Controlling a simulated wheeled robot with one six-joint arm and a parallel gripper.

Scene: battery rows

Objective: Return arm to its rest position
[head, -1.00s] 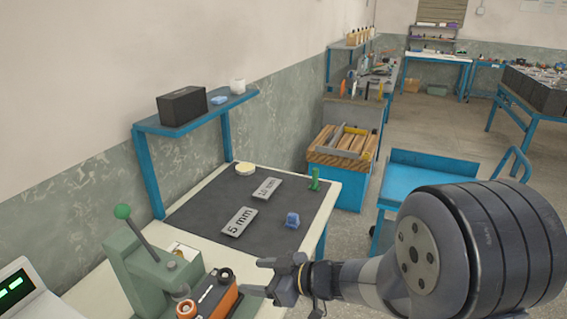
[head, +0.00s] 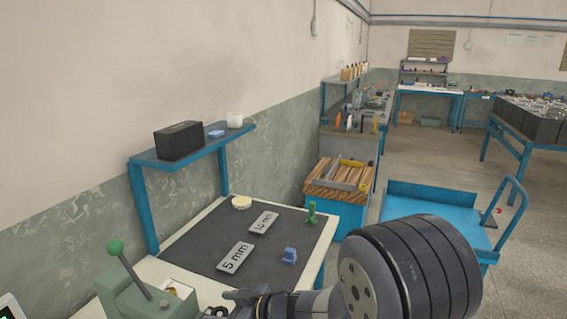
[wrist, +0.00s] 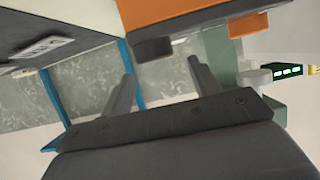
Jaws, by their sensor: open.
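My gripper (wrist: 163,85) shows in the wrist view with its two fingers spread apart and nothing between them. In the head view my dark arm reaches left over the near side of the workbench (head: 190,282), and the gripper (head: 228,302) is low in the picture, partly cut off by the bottom edge.
A green lever press (head: 135,295) stands left of my gripper. A blue cart (head: 430,205) is beyond my arm.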

